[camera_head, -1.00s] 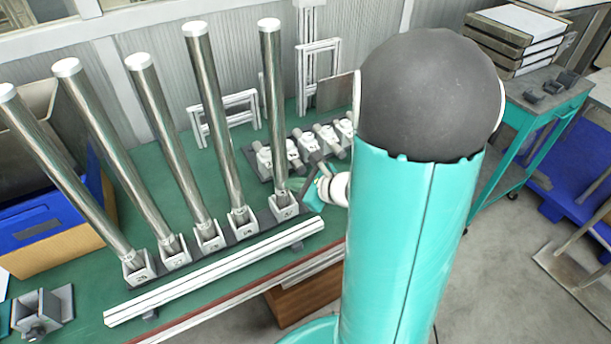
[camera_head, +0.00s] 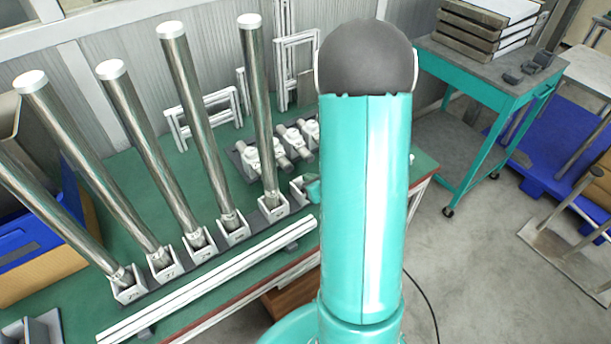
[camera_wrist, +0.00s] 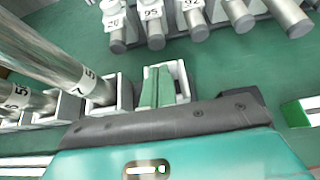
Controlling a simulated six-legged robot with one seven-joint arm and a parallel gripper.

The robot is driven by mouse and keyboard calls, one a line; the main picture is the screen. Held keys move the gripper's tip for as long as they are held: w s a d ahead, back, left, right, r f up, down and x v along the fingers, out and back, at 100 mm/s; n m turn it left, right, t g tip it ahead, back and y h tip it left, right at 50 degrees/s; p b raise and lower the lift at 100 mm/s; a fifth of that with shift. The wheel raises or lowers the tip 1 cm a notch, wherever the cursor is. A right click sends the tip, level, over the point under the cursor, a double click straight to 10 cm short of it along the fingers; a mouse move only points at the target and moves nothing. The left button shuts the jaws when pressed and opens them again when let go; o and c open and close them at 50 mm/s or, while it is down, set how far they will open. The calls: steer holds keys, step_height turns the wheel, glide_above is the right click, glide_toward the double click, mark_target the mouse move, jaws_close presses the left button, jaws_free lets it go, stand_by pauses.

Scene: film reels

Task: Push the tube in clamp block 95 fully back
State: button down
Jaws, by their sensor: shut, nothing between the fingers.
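Clamp block 95 (camera_wrist: 152,12) is a white numbered block at the top of the wrist view, between blocks 20 (camera_wrist: 113,22) and 32 (camera_wrist: 192,5). Its short grey tube (camera_wrist: 155,34) lies flat, with its dark end towards me. My gripper (camera_wrist: 158,76) is shut and empty, its green fingers side by side below that tube in the picture, apart from it. In the head view the short clamp row (camera_head: 240,149) stands on the green bench, but its numbers are unreadable there. My arm hides part of that area and most of the gripper.
Tall steel tubes (camera_head: 262,120) stand in a row of white clamp blocks left of my gripper. A white rail (camera_head: 210,285) runs along the front of the green bench (camera_head: 110,195). A teal cart (camera_head: 480,75) stands to the right, with open floor before it.

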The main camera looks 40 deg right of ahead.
mark_target(291, 171)
steer(key=x, duration=0.8)
steer(key=shift+a, duration=0.15)
